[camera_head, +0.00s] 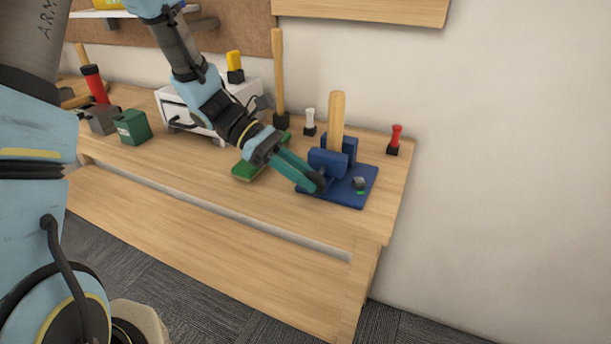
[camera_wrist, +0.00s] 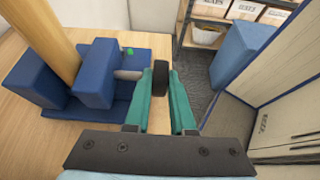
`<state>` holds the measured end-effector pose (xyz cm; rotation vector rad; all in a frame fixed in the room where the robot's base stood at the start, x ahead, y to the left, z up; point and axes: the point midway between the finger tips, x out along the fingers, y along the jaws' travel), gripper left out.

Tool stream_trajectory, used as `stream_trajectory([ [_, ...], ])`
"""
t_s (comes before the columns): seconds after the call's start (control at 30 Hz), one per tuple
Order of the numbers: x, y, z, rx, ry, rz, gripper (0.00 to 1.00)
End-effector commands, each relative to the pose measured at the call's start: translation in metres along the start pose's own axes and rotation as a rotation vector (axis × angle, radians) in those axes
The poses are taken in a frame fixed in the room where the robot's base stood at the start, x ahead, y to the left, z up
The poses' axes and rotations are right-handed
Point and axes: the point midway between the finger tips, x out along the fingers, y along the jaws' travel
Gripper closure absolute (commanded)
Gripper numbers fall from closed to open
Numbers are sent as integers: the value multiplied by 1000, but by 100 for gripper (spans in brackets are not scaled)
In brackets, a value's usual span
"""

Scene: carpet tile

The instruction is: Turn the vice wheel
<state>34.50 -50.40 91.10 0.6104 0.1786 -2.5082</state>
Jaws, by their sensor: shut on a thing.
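The blue vice (camera_head: 328,161) stands on a blue base plate (camera_head: 345,196) near the right end of the workbench, with an upright wooden rod (camera_head: 337,118) between its jaws. Its dark wheel (camera_head: 317,183) is on the near side. In the wrist view the wheel (camera_wrist: 160,78) shows edge-on at the end of a grey shaft (camera_wrist: 128,74). My gripper (camera_head: 312,180) reaches down from the upper left, its teal fingers shut on the wheel, one on each side. The fingers hide part of the wheel in the head view.
A green block (camera_head: 243,172) lies under my wrist. A white drawer box (camera_head: 235,98) and a green box (camera_head: 133,127) are left. The front bench top is clear.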

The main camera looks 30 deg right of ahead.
Motion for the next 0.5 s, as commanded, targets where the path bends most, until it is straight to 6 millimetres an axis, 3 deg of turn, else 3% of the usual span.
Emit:
stream_trajectory([
  [0.1, 0, 0, 0, 0, 1, 1, 100],
  [0.13, 0, 0, 0, 0, 2, 1, 76],
  [0.3, 0, 0, 0, 0, 2, 1, 57],
  [0.4, 0, 0, 0, 0, 2, 1, 48],
  [0.5, 0, 0, 0, 0, 2, 0, 48],
])
